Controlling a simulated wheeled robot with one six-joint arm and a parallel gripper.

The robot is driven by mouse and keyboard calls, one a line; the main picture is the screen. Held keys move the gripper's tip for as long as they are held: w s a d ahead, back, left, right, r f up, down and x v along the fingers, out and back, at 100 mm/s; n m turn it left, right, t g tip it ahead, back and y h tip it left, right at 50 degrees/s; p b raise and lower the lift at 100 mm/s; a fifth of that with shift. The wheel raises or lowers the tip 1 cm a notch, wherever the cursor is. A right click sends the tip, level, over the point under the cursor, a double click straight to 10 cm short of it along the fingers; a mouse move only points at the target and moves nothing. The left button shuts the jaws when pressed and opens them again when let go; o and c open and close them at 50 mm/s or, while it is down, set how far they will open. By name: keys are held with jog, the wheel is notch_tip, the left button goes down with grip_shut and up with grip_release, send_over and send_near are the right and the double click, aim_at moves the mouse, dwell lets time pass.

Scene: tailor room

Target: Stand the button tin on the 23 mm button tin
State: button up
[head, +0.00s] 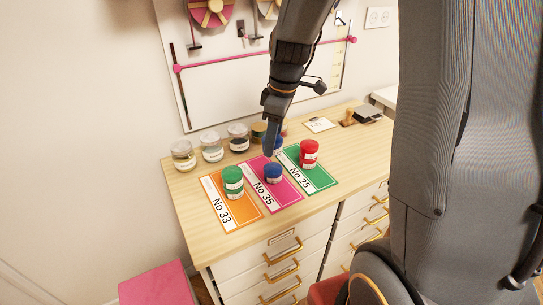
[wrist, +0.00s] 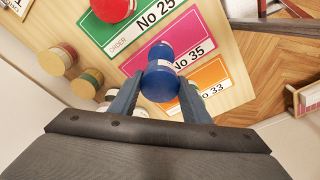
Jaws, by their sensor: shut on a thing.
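My gripper (head: 270,152) is shut on a blue button tin (wrist: 160,84), which sits between the two fingers in the wrist view. In the head view this held tin (head: 279,147) is partly hidden behind my fingers. A second blue tin (head: 273,173) stands upright on the pink No 35 card (head: 289,194). In the wrist view its lid (wrist: 161,50) shows just beyond the held tin, which partly covers it. I cannot tell whether the two tins touch. The tin labels are too small to read, so the 23 mm marking cannot be made out.
A green tin pair or stack (head: 233,182) stands on the orange No 33 card (head: 239,218). A red tin (head: 309,153) stands on the green No 25 card (head: 318,180). Several glass jars (head: 212,146) line the back of the wooden top. The front edge is clear.

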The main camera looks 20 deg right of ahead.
aim_at(279, 140)
jog(key=shift+f+p, duration=0.6)
jog(key=shift+f, duration=2.55)
jog(key=o, duration=1.1)
jog(key=shift+f, duration=0.1)
jog(key=r+b, duration=0.1)
jog(key=r, duration=0.2)
jog(key=d+r+b, duration=0.1)
jog(key=r, duration=0.3)
jog(key=s+r, duration=0.1)
jog(key=r, duration=0.3)
jog(key=shift+d+r+b, duration=0.1)
jog(key=shift+d+b, duration=0.15)
jog(key=shift+b, duration=0.15)
jog(key=shift+s+r, duration=0.15)
jog(key=shift+r, duration=0.15)
jog(key=s+f+m, duration=0.4)
jog(key=s+m, duration=0.1)
jog(key=s, duration=0.1)
jog(key=s+a+f+m+h, duration=0.1)
jog(key=s+f+m, duration=0.2)
jog(key=s+m, duration=0.3)
jog(key=shift+s+a+f, duration=0.3)
jog(key=shift+s+f, duration=0.1)
